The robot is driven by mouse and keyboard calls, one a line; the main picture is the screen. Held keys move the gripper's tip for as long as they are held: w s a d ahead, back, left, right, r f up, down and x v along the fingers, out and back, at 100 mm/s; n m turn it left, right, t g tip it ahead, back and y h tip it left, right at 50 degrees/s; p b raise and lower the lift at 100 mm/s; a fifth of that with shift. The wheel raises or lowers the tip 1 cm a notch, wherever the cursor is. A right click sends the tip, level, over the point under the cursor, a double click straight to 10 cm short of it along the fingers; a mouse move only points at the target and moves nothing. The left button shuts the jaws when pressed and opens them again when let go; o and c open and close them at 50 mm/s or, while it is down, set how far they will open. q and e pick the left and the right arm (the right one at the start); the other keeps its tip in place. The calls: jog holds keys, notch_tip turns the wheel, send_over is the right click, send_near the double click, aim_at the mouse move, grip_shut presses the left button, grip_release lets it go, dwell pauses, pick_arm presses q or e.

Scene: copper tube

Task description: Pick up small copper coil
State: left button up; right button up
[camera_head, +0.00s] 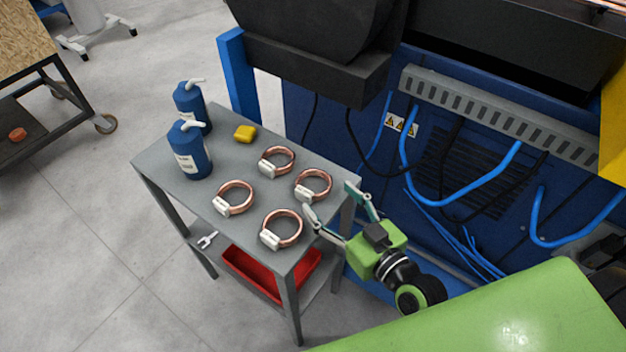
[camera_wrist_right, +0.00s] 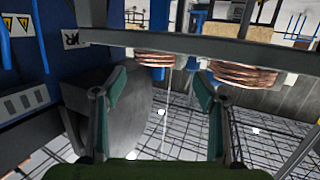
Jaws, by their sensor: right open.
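Several copper coils with white tags lie on the grey table (camera_head: 160,160). One coil (camera_head: 313,184) is at the table's right edge, one (camera_head: 282,229) at the front corner, one (camera_head: 235,197) at the left and one (camera_head: 277,161) farther back. Their sizes look alike, so I cannot tell which is the small one. My right gripper (camera_head: 328,202) is open and empty beside the right edge, close to the two nearest coils. In the right wrist view two coils (camera_wrist_right: 155,57) (camera_wrist_right: 245,75) show ahead, beyond the open fingers (camera_wrist_right: 160,95). My left gripper is not in view.
A red tray (camera_head: 270,275) and a wrench (camera_head: 207,240) lie on the lower shelf. A blue machine (camera_head: 480,185) with hoses stands behind on the right.

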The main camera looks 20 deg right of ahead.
aim_at(307, 173)
jog(key=p+x, duration=0.1)
jog(key=x, duration=0.7)
jog(key=shift+w+d, duration=0.1)
jog(key=shift+d, duration=0.1)
jog(key=c, duration=1)
